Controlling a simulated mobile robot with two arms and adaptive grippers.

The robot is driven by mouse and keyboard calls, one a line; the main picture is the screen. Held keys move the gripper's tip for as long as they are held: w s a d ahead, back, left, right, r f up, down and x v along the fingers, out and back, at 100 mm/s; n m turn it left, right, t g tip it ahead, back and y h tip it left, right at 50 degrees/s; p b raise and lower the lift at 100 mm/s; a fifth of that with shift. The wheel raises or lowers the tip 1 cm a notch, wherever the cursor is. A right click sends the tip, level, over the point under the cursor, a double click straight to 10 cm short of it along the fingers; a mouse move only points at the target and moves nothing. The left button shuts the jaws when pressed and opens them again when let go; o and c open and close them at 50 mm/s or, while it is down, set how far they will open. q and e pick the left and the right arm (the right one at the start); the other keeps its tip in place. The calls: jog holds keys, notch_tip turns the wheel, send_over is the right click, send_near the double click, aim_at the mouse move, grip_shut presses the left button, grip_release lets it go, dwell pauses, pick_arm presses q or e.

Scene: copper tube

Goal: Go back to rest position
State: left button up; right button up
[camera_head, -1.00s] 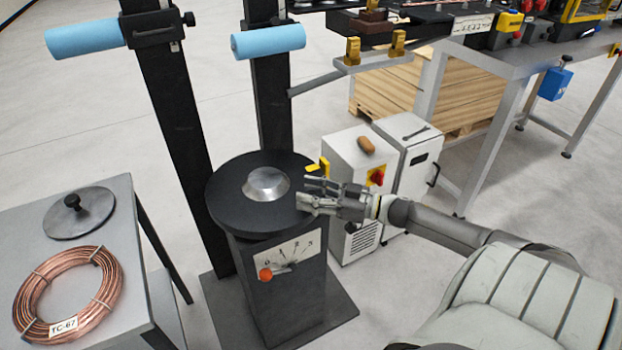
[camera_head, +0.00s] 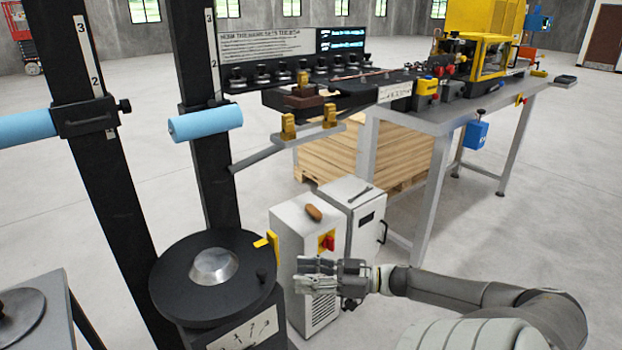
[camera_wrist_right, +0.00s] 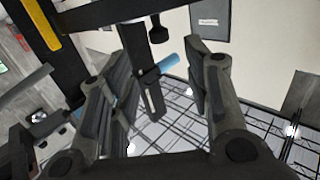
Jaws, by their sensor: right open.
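My right gripper (camera_head: 318,276) shows in the head view at the lower middle, with its arm coming in from the right. It is to the right of the round black turntable (camera_head: 175,285) and appears apart from it. In the right wrist view its two fingers (camera_wrist_right: 160,95) stand apart with nothing between them. Behind them a blue roller (camera_wrist_right: 169,62) and a dark post show. My left gripper is not in view.
White cabinets (camera_head: 295,225) stand just behind my right gripper. Two black posts with blue rollers (camera_head: 205,122) rise at the left. A workbench (camera_head: 430,115) with a yellow machine (camera_head: 492,60) is at the back right. Floor at the right (camera_head: 555,220) is clear.

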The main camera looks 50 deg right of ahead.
jog(key=shift+s+d, duration=0.3)
jog(key=shift+s, duration=0.15)
dwell(0.3)
